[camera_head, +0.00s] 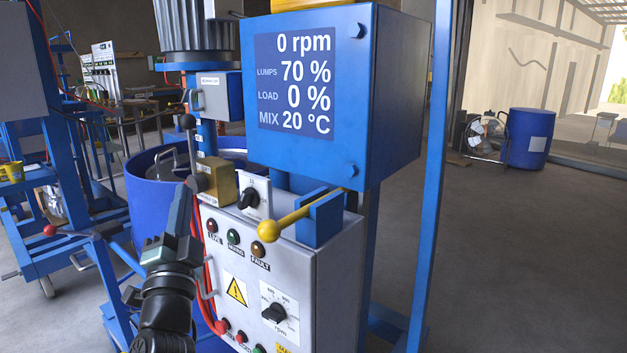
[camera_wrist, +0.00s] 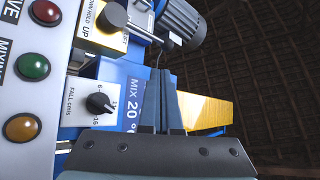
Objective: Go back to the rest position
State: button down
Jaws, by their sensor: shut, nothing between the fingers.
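My gripper (camera_head: 188,198) is raised in front of the disperser mixer, left of its grey control box (camera_head: 300,285). In the wrist view my gripper (camera_wrist: 161,78) is shut, with its two fingers together and nothing between them. The blue display box (camera_head: 400,95) reads 0 rpm, lumps 70 %, load 0 % and mix 20 °C. The wrist view shows a small dial (camera_wrist: 100,103) beside the fingers.
A yellow-knobbed handle (camera_head: 268,231) sticks out from the control box. A speed dial (camera_head: 274,312) sits lower on its front. A blue vessel (camera_head: 150,205) stands behind my gripper. A blue cart (camera_head: 40,230) stands at left.

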jog(key=s+d+r+n+t+y, duration=0.1)
jog(key=s+d+r+n, duration=0.4)
jog(key=r, duration=0.3)
jog(key=s+d+r+n+t+y, duration=0.1)
jog(key=s+d+r+n, duration=0.2)
jog(key=s+d+r, duration=0.35)
jog(key=s+d+r+n+t+h, duration=0.1)
jog(key=s+d+r+h, duration=0.3)
jog(key=s, duration=0.3)
jog(key=s+d+r+n+t+h, duration=0.1)
jog(key=s+d+r+n+h, duration=0.1)
jog(key=s+d+r, duration=0.4)
notch_tip(320, 180, up, 28)
jog(key=s+p, duration=0.1)
jog(key=p, duration=2.8)
jog(key=shift+a, duration=0.3)
jog(key=shift+s+f, duration=0.1)
jog(key=shift+f, duration=0.05)
